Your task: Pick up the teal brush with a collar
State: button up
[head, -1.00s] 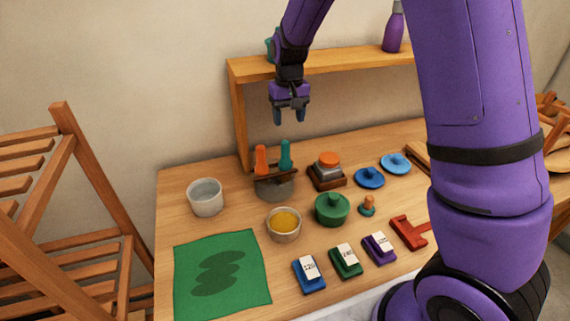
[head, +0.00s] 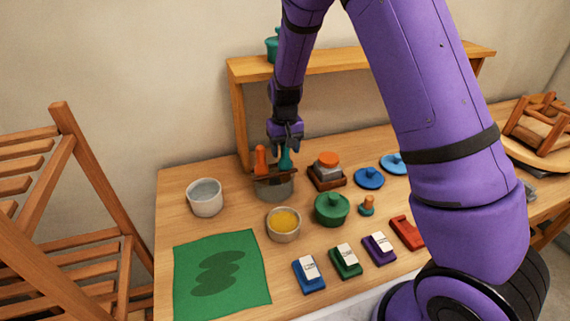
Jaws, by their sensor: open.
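The teal brush (head: 285,160) stands upright with its handle up in a brown holder over a round grey pot (head: 275,189), near the back of the table. An orange-handled brush (head: 261,160) stands just left of it. My gripper (head: 285,148) points down at the top of the teal handle, with its fingers open around or just in front of it. I cannot tell whether the fingers touch the handle. The brush's collar and lower end are hidden by the holder and the pot.
A wooden shelf (head: 340,64) stands behind my gripper. A white cup (head: 205,197) is at left, a bowl of yellow stuff (head: 283,223) in front, and a block stack with an orange top (head: 327,165) at right. A green cloth (head: 215,262) lies at front left.

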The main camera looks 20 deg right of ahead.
jog(key=shift+f, duration=0.35)
jog(key=c, duration=1)
